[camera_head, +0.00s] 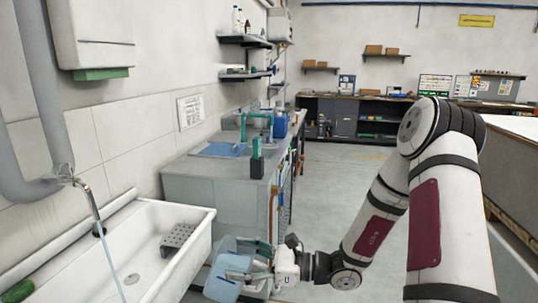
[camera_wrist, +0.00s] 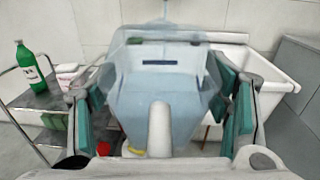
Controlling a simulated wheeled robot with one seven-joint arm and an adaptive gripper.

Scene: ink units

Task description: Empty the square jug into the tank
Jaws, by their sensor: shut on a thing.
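A translucent pale-blue square jug (camera_head: 222,284) is at the lower middle of the head view, beside the white sink. My gripper (camera_head: 250,262) is shut on it. In the wrist view the jug (camera_wrist: 150,85) fills the middle, between the green finger pads, with its pale handle (camera_wrist: 159,128) toward the camera. The bluer lower part looks like liquid, but I cannot tell how much. The jug seems roughly upright and in front of the white sink (camera_head: 185,222). I cannot tell for certain which vessel is the tank; the sink is the large open basin here.
A tap (camera_head: 92,210) runs a thin stream into the sink. A grey perforated block (camera_head: 178,236) lies in the sink. A counter (camera_head: 215,190) with a blue container (camera_head: 280,125) stands behind. A cart with a green bottle (camera_wrist: 28,62) is at left in the wrist view.

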